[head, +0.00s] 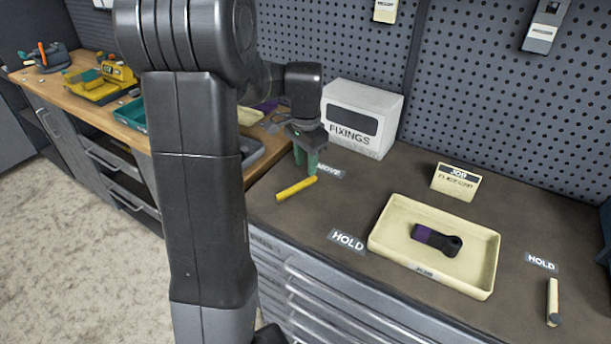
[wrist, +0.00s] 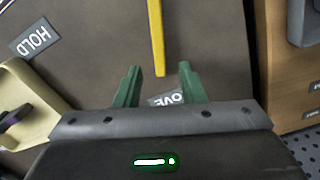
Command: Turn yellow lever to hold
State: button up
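The yellow lever (head: 296,188) is a thin bar on the dark worktop, between a MOVE label (head: 329,171) and a HOLD label (head: 346,241) in the head view. In the wrist view the lever (wrist: 157,35) runs down from the top edge, its near end level with my fingertips. My gripper (head: 306,168) has green fingers pointing down just behind the lever. In the wrist view my gripper (wrist: 158,72) is open, with the lever's end between the fingertips and clear of both.
A cream tray (head: 385,232) holds a black and purple part (head: 437,240). A FIXINGS box (head: 363,118) stands behind my gripper, a JOB card (head: 455,182) behind the tray. A cream lever (head: 552,302) and second HOLD label (head: 541,262) are at right.

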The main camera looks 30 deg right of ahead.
aim_at(306, 181)
jog(key=shift+s+f, duration=0.1)
jog(key=shift+f, duration=2.5)
grip_shut()
